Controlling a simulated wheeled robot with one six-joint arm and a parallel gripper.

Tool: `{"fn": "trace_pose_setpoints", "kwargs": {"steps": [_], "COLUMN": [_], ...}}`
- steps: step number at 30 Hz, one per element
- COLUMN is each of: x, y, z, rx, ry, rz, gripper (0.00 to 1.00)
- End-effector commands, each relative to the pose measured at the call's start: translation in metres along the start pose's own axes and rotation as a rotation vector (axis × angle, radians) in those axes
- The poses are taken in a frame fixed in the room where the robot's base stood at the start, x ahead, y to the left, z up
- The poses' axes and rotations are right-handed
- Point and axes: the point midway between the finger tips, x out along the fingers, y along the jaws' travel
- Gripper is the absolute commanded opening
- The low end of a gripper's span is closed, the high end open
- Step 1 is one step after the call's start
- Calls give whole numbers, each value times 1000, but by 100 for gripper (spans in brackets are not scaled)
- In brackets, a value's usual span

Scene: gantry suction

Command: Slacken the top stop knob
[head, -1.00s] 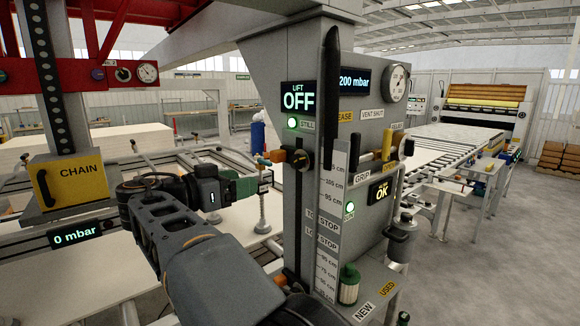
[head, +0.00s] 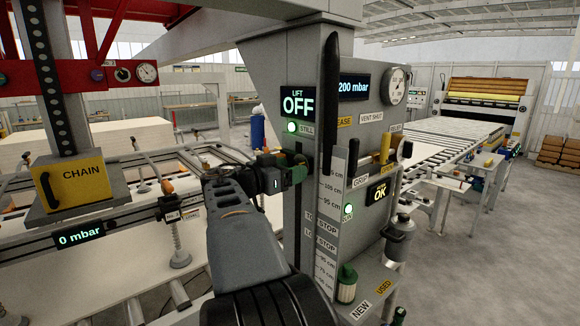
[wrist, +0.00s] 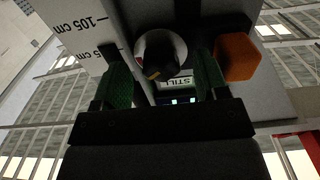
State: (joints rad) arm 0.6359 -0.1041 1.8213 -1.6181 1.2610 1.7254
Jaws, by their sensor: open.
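The top stop knob (wrist: 158,56) is a dark round knob with a yellow mark, in front of a pale disc, in the wrist view. My gripper (wrist: 158,68) is open, with one green finger pad on each side of the knob. I see no clear contact; how deep the knob sits between the pads I cannot tell. In the head view my gripper (head: 296,172) is at the front of the grey column and hides most of the knob. An orange block (wrist: 238,57) is just right of the right finger in the wrist view.
A printed cm scale (head: 328,225) runs down the column beside the knob. A long black lever (head: 331,90) stands above it. The lift display (head: 298,98) reads OFF. A gauge panel and yellow handles (head: 385,150) are to the right.

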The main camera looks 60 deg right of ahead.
Motion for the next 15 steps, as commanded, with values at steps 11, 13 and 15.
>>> {"fn": "trace_pose_setpoints", "kwargs": {"steps": [11, 13, 15], "x": [4, 3, 3], "y": [0, 0, 0], "z": [0, 0, 0], "rx": [-1, -1, -1], "ry": [0, 0, 0], "rz": [-1, -1, -1], "gripper": [67, 61, 54]}}
